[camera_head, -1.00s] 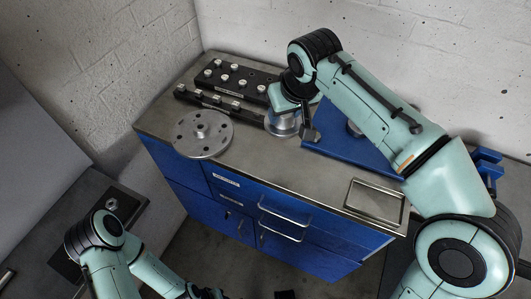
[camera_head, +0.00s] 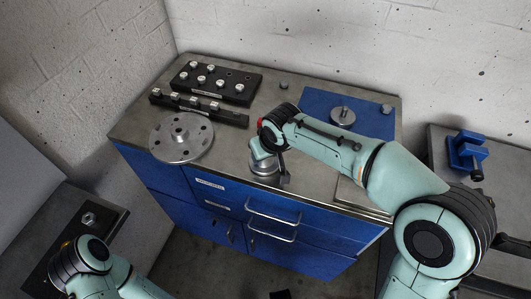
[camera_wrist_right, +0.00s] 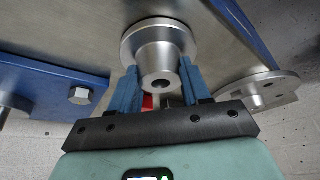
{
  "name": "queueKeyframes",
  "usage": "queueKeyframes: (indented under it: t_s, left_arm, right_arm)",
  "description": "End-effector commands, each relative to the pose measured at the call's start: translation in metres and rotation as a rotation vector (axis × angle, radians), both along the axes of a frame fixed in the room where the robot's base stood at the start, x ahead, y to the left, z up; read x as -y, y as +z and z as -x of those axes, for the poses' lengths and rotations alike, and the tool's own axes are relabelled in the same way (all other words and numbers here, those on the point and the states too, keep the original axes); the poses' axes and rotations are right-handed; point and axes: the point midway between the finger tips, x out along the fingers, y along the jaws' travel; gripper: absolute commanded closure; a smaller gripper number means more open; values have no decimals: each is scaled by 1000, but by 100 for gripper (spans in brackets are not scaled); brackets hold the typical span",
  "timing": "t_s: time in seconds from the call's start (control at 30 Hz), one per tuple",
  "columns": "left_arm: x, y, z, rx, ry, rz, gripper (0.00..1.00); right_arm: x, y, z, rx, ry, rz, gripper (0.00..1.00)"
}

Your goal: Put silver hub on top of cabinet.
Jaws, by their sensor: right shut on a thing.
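The silver hub (camera_head: 265,170), a flanged metal cylinder, is over the front middle of the cabinet top (camera_head: 235,150). My right gripper (camera_head: 268,153) is above it with the jaws shut on it. In the right wrist view, the silver hub (camera_wrist_right: 158,42) sits between the blue fingers of my right gripper (camera_wrist_right: 158,80), its wide flange against or close to the metal top. I cannot tell whether it touches the top. My left arm shows at the lower left of the head view; its gripper is not in view.
A silver disc with bolt holes (camera_head: 182,137) lies to the left. Behind it are a black bolt block (camera_head: 215,82) and a black rail (camera_head: 200,106). A blue plate with a silver knob (camera_head: 343,116) stands behind my right arm. A blue vise (camera_head: 466,152) is far right.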

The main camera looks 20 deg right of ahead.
Motion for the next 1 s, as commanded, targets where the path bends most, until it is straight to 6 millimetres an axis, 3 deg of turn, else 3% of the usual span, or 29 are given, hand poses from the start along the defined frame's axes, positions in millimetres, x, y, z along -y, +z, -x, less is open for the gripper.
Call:
queueKeyframes:
  t_s: [0.37, 0.4, 0.43, 0.47, 0.77, 1.0]
  left_arm:
    - [0, -3, 1, 0, 0, 0, 57]
    - [0, -2, 0, 0, 0, 0, 57]
    - [0, -2, 0, 0, 0, 0, 57]
    - [0, -2, 0, 0, 0, 0, 57]
    - [0, -1, 0, 0, 0, 0, 57]
    - [0, 4, -1, 1, -1, 0, 57]
  right_arm:
    - [0, -4, 0, 3, 0, -1, 96]
    - [0, -3, 0, 1, 0, 0, 40]
    - [0, -3, 0, 1, 0, 0, 30]
    - [0, -3, 0, 1, 0, 0, 27]
    - [0, -1, 0, 1, 0, 0, 27]
    - [2, 30, 10, 6, -1, -2, 27]
